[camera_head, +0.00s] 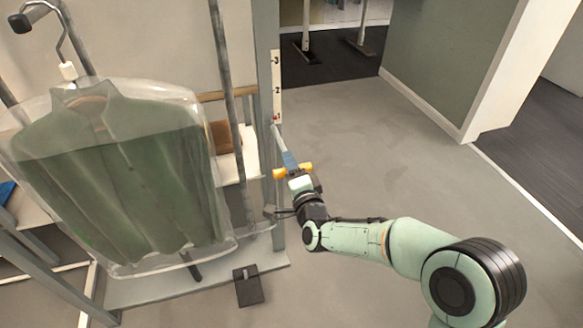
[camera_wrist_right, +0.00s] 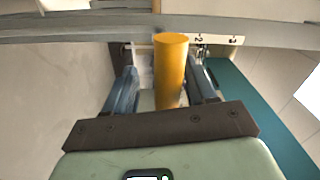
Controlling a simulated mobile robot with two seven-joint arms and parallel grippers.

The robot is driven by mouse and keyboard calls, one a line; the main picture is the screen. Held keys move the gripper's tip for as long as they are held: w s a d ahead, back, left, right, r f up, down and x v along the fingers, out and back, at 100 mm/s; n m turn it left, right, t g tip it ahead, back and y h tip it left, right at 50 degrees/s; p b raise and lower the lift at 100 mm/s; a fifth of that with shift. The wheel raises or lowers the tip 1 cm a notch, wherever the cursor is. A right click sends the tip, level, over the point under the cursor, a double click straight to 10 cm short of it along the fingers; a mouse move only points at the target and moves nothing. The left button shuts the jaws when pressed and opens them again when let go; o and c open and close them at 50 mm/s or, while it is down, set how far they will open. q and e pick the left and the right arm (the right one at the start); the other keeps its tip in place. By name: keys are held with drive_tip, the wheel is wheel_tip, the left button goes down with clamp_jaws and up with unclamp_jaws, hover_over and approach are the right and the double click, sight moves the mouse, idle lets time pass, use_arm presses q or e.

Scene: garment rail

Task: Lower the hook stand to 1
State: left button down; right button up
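The hook stand's upright (camera_head: 270,60) carries a white scale strip (camera_head: 277,75) with 3 at the top, 2 below it, and a red mark lower down. A yellow handle (camera_head: 306,169) shows beside the upright, below the strip. My right gripper (camera_head: 289,162) is at the handle. In the right wrist view, the yellow handle (camera_wrist_right: 171,70) stands between the two blue-grey fingers of my right gripper (camera_wrist_right: 163,80), with a gap visible on its left side. The fingers look open around it. Part of the strip (camera_wrist_right: 215,40) shows behind. My left gripper is not in view.
A dark green shirt in a clear garment bag (camera_head: 120,180) hangs on the left from a hook (camera_head: 62,45). Grey rail posts and a low shelf stand around it. A dark foot plate (camera_head: 248,286) lies on the floor. The floor right of the stand is clear.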

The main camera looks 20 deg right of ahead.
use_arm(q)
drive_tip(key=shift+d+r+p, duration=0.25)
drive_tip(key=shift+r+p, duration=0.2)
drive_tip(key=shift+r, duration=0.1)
use_arm(e)
drive_tip(key=s+a, duration=0.1)
drive_tip(key=s, duration=1.2)
drive_tip(key=shift+s+a, duration=0.15)
drive_tip(key=shift+a, duration=0.2)
